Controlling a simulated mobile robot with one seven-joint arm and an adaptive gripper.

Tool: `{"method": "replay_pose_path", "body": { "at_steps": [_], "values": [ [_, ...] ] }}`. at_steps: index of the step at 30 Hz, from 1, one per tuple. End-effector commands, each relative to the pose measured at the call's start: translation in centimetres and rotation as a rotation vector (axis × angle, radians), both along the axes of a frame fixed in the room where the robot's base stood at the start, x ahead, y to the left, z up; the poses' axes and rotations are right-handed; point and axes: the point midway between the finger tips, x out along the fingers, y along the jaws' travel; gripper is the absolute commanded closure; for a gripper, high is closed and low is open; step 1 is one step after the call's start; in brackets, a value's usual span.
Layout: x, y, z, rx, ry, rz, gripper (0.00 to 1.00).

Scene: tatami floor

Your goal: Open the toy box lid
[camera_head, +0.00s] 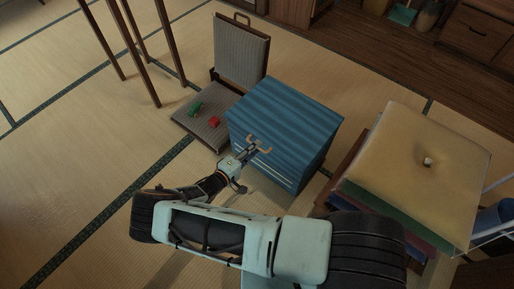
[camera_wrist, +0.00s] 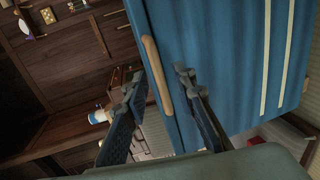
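The blue toy box (camera_head: 285,110) stands on the tatami with its striped lid closed. A tan handle (camera_wrist: 155,72) sits along the lid's edge on the side facing me. My gripper (camera_head: 257,146) is at the upper part of that side, by the handle. In the wrist view my gripper (camera_wrist: 159,84) has its two dark fingers apart, with the lower end of the handle showing between the fingertips. I cannot tell whether either finger touches it. The box's side with pale stripes fills the right of the wrist view.
A legless chair (camera_head: 241,58) stands behind the box at left, with small green and red toys (camera_head: 214,122) on its seat. A stack of cushions (camera_head: 420,155) is close on the right. Wooden stand legs (camera_head: 140,50) rise at upper left. Open tatami lies at left.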

Motion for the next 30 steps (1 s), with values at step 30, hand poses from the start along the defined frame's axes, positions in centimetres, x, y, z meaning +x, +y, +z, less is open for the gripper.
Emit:
{"method": "replay_pose_path", "body": {
  "at_steps": [30],
  "values": [
    [1.31, -0.97, -0.35, 0.001, 0.001, 0.001, 1.00]
  ]
}}
